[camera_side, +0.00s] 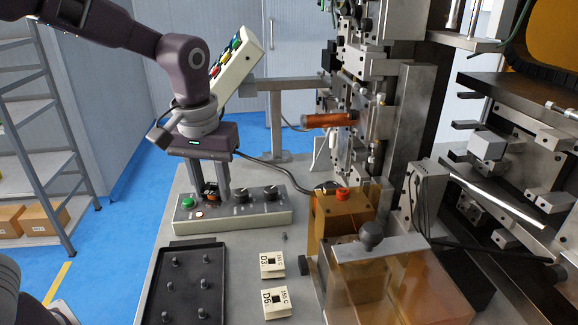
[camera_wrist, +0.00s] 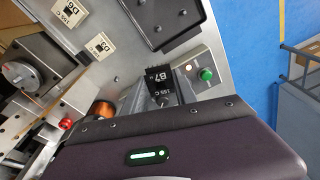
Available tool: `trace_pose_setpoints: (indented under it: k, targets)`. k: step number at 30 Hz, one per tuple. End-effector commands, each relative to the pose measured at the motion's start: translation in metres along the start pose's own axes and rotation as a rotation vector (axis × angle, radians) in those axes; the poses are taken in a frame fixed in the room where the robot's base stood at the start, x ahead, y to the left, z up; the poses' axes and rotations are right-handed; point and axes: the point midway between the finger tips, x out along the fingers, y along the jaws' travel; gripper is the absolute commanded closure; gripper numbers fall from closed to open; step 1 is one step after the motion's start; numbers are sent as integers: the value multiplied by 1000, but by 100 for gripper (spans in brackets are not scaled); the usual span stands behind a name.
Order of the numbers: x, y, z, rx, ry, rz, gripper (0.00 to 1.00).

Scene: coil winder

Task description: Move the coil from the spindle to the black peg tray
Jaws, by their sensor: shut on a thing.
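The tray also shows at the top of the wrist view (camera_wrist: 195,12). A copper-coloured cylinder (camera_side: 330,120) sticks out from the machine.
The button box (camera_side: 235,214) with a green button and black knobs stands behind the tray. Two white blocks marked D3 (camera_side: 272,265) and D6 (camera_side: 277,302) lie right of the tray. An amber block (camera_side: 340,213) and the winder fill the right. A keypad pendant (camera_side: 236,62) stands behind my arm.

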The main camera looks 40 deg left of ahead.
Motion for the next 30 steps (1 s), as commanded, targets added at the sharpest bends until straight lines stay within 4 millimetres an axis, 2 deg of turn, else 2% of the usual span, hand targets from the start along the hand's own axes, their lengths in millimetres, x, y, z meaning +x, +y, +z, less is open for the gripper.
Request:
trace_pose_setpoints:
  k: [1,3,6,9,21,30]
  targets:
    - [8,-19,15,-75,-8,-6,100]
    - [18,-40,34,-172,-14,-12,100]
    - [29,-60,56,-268,-20,-16,100]
    - [34,-69,69,-317,-23,-19,100]
    - [76,-70,79,-331,-29,-21,100]
    - [85,-70,80,-329,-26,-20,100]
